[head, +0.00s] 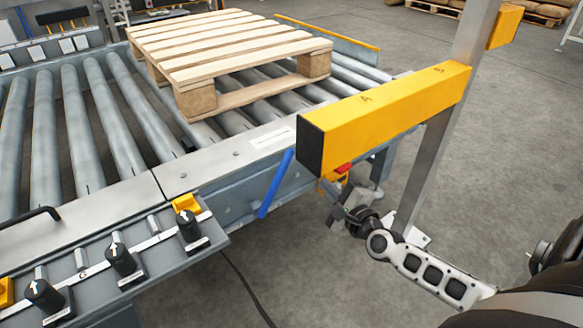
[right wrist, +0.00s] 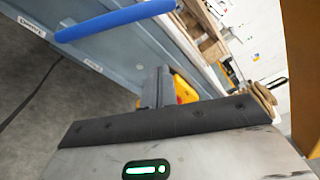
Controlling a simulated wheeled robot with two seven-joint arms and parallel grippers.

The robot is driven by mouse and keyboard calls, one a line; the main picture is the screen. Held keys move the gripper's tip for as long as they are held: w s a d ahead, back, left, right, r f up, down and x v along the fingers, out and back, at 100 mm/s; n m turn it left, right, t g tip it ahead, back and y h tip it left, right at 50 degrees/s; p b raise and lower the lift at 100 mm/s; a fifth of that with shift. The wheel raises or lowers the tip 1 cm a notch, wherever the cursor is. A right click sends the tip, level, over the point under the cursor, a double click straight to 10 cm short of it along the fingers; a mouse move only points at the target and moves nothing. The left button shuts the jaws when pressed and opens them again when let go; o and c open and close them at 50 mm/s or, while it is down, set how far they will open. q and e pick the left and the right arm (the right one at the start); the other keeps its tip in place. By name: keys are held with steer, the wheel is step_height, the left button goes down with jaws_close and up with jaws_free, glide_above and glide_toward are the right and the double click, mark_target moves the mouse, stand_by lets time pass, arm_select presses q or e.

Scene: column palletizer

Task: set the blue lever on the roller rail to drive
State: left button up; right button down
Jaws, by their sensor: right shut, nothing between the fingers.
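The blue lever (head: 276,184) is on the side face of the roller rail (head: 225,206). In the head view it is tilted, its upper end leaning right. In the right wrist view the lever (right wrist: 115,20) crosses the upper left, with small white labels on the rail beside it; their lettering is too small to read surely. My right gripper (head: 340,198) is to the right of the lever, apart from it, below the yellow beam. Its fingers also show in the right wrist view (right wrist: 157,85), shut and empty. My left gripper is out of view.
A yellow beam (head: 385,112) on a grey post (head: 440,130) overhangs my right gripper. A red and yellow part (head: 338,173) is close to the fingers. A wooden pallet (head: 225,50) lies on the rollers. A panel with black knobs (head: 121,260) stands left of the lever.

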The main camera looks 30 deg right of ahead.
mark_target(275, 185)
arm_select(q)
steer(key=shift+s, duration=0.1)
